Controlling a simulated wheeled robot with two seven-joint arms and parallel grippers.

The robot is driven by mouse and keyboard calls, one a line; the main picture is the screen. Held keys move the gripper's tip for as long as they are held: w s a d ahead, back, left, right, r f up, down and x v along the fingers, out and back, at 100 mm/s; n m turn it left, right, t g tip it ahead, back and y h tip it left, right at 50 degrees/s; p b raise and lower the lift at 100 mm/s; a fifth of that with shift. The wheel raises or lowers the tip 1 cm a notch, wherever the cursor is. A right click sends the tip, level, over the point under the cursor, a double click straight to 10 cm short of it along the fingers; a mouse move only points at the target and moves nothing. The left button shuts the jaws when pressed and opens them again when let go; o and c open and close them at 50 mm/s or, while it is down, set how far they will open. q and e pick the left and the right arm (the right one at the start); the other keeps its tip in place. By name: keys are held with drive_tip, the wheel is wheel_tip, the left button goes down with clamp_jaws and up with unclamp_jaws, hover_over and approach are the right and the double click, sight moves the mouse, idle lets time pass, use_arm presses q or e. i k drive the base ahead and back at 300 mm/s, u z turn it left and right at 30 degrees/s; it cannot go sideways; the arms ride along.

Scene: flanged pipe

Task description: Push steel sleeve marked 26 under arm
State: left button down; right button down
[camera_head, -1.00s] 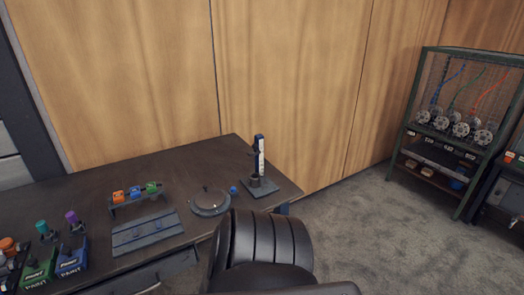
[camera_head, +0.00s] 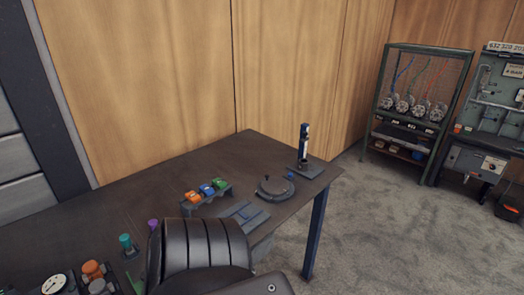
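A small upright press-like stand (camera_head: 304,145) with a dark column and a light strip is at the right end of the dark table (camera_head: 120,195). It stands on a flat base plate (camera_head: 316,172). A small dark part sits low on the stand, too small to identify. No number 26 can be read, and I cannot pick out the steel sleeve. A round dark turntable-like disc (camera_head: 274,188) lies left of the stand, with a small blue knob (camera_head: 291,176) nearby. Neither gripper is in view.
A rack with orange, blue and green blocks (camera_head: 207,192) stands near a flat grooved plate (camera_head: 246,213). Teal (camera_head: 126,241) and orange (camera_head: 92,268) parts are front left. A green mesh cabinet (camera_head: 420,100) and grey workbench (camera_head: 490,120) stand right. Carpet between is clear.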

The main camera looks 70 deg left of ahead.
sight(303, 165)
drive_tip(key=u, duration=0.05)
drive_tip(key=k, duration=0.1)
drive_tip(key=u, duration=0.75)
